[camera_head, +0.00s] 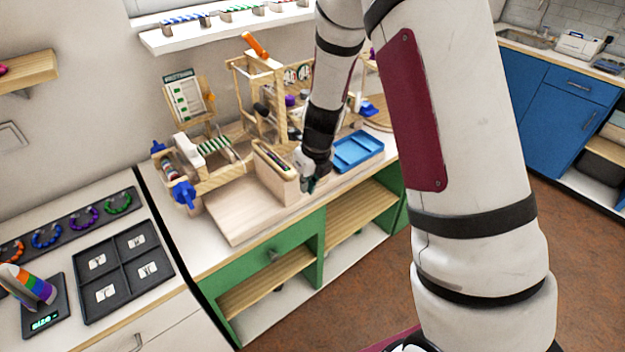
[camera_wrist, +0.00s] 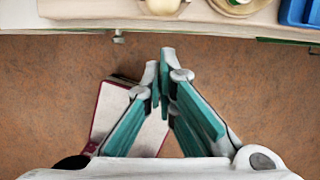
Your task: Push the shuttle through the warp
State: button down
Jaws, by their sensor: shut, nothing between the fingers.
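A small wooden loom (camera_head: 200,160) with blue knobs stands on the counter at the left; pale warp threads (camera_head: 216,146) show on it. A light wooden box (camera_head: 278,180) stands right of it, with a dark, long piece (camera_head: 270,157) in its top opening. I cannot tell whether that piece is the shuttle, and no shuttle shows clearly elsewhere. My gripper (camera_head: 309,185) is at the box's right, near the counter's front edge; I cannot tell whether they touch. In the wrist view my gripper (camera_wrist: 161,76) has its teal fingers together and empty, over the floor.
A blue tray (camera_head: 357,151) lies right of my gripper. A wooden frame (camera_head: 262,88) with an orange handle stands behind. A bare board (camera_head: 235,212) lies in front of the loom. A dark sorting tray (camera_head: 124,270) is at the left. The counter edge (camera_wrist: 80,24) crosses the wrist view's top.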

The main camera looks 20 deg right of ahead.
jog(key=shift+w+a, duration=0.2)
jog(key=shift+w, duration=0.35)
jog(key=shift+w+a, duration=0.15)
jog(key=shift+w, duration=0.35)
